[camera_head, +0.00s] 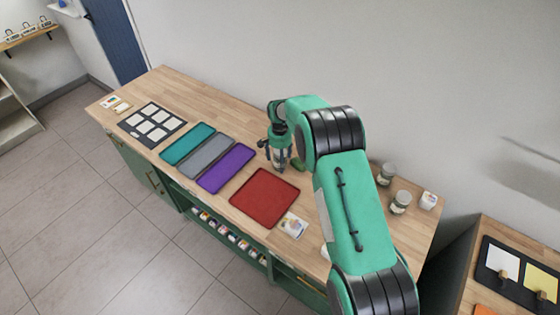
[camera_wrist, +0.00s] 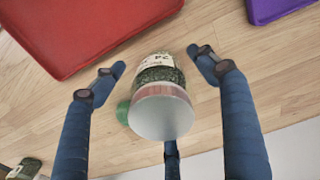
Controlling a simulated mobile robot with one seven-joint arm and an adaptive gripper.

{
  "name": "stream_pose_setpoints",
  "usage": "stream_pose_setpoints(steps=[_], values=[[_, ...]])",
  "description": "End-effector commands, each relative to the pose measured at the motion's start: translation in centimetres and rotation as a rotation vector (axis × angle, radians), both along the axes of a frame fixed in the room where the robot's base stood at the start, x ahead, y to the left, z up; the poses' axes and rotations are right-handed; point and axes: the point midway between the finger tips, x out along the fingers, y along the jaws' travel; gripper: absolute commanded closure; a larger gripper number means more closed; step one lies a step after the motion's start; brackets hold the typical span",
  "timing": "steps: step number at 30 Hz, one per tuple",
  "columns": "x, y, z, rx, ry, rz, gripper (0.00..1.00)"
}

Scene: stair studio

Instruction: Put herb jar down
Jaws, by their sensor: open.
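In the wrist view, the herb jar (camera_wrist: 164,112) has a grey lid facing the camera, a white label and dark green contents. It appears to stand on the wooden counter. My gripper (camera_wrist: 157,65) is open, with a finger on each side of the jar and a visible gap to each. A third finger shows below the jar in the picture. In the head view, my gripper (camera_head: 279,157) is low over the counter, right of the purple tray (camera_head: 226,168) and behind the red tray (camera_head: 264,197). The jar is largely hidden there by the gripper.
A green object (camera_wrist: 122,112) lies close beside the jar. Two more jars (camera_head: 387,173) (camera_head: 401,201) and a small white box (camera_head: 428,200) stand at the counter's right end. Teal (camera_head: 187,144) and grey (camera_head: 206,156) trays lie left. A wall runs behind the counter.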

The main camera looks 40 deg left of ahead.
Motion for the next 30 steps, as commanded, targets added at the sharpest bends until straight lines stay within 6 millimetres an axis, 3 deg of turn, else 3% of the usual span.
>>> stream_pose_setpoints(steps=[13, 23, 30], values=[[0.0, 0.0, 0.03, 0.0, 0.0, 0.0, 0.27], [0.02, 0.03, 0.1, 0.0, -0.001, 0.0, 0.9], [0.01, 0.02, 0.12, 0.0, 0.0, 0.0, 0.9]])
